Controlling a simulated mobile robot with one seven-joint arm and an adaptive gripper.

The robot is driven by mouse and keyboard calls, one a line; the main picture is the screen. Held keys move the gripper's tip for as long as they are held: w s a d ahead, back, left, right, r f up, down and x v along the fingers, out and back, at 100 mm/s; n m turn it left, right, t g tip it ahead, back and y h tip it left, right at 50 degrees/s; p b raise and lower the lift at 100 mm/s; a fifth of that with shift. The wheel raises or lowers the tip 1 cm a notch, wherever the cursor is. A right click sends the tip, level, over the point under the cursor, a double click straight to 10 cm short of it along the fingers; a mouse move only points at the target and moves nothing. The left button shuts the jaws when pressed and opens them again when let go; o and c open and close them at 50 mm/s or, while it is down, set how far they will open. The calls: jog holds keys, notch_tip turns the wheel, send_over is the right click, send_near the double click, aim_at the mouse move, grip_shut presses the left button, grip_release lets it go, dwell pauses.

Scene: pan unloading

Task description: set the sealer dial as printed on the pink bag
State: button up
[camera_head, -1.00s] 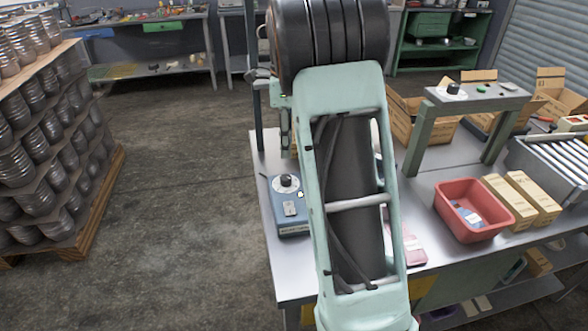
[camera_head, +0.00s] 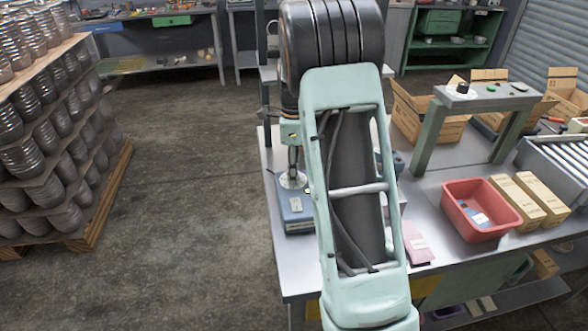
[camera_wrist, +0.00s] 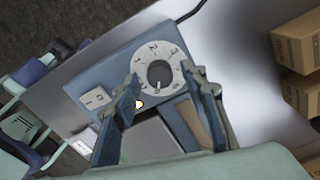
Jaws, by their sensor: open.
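The blue sealer (camera_head: 297,219) stands on the grey table's left part. Its white numbered dial (camera_head: 291,183) is partly covered by my gripper (camera_head: 293,168) in the head view. In the wrist view the dial (camera_wrist: 146,67) has a dark round knob (camera_wrist: 160,74) at its centre; the knob's exact setting is hard to read. My gripper (camera_wrist: 161,76) is open, its two fingers on either side of the dial; contact cannot be told. The pink bag (camera_head: 418,243) lies flat right of my arm, its print too small to read.
A red bin (camera_head: 462,222) and tan boxes (camera_head: 527,198) stand right of the pink bag. A green-legged stand (camera_head: 430,133) with a black knob is behind. A pallet stack of metal cans (camera_head: 50,140) stands left, with open floor between.

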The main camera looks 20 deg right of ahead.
jog(key=shift+c, duration=0.5)
grip_shut()
